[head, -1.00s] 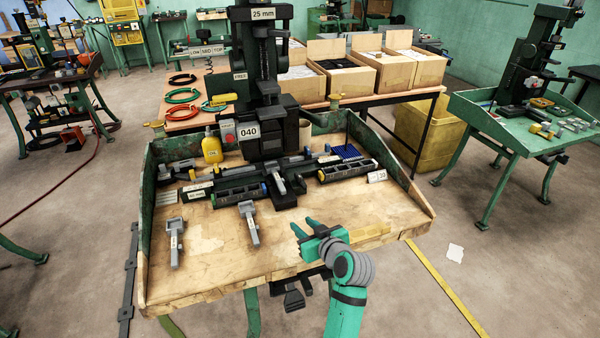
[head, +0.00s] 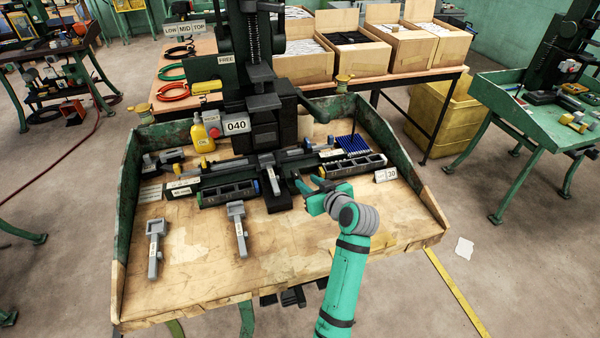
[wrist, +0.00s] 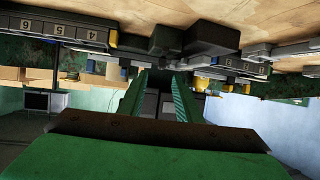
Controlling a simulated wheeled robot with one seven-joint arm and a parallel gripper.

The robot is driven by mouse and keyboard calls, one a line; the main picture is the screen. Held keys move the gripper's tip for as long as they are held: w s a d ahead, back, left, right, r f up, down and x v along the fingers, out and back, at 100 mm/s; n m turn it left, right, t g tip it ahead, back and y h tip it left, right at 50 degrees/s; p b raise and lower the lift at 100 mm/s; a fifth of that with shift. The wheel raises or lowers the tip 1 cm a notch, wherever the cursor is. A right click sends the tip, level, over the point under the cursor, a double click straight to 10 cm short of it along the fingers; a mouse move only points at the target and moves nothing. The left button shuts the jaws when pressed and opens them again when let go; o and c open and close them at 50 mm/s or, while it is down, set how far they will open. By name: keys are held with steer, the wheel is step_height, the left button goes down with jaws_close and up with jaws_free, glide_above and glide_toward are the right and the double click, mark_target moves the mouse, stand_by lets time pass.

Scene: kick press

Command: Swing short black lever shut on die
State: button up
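The press die area shows in the head view as a long black bed (head: 240,174) across the bench under the press head. A black block with a grey handle (head: 272,182) sits at its middle. I cannot tell for sure which small dark part is the short black lever. My gripper (head: 308,181) is just right of that block, above the bench, with its fingers pointing at the bed. The fingers are apart and nothing is between them. In the wrist view the gripper (wrist: 158,95) shows parted green fingers, with dark blocks (wrist: 210,40) of the bed close by; the picture is upside down.
A black numbered rack (head: 352,168) lies right of my gripper, with a small white card (head: 385,174) beyond it. Two grey clamps (head: 155,248) (head: 237,228) lie on the front left. A yellow oil bottle (head: 201,138) stands left of the press (head: 262,115). The front bench is mostly clear.

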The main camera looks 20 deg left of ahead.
mark_target(297, 175)
steer(key=x, duration=0.6)
steer(key=shift+a+f, duration=0.15)
steer(key=shift+a, duration=0.25)
steer(key=shift+x, duration=0.75)
steer(key=shift+w, duration=0.15)
steer(key=shift+c, duration=0.3)
jaws_close()
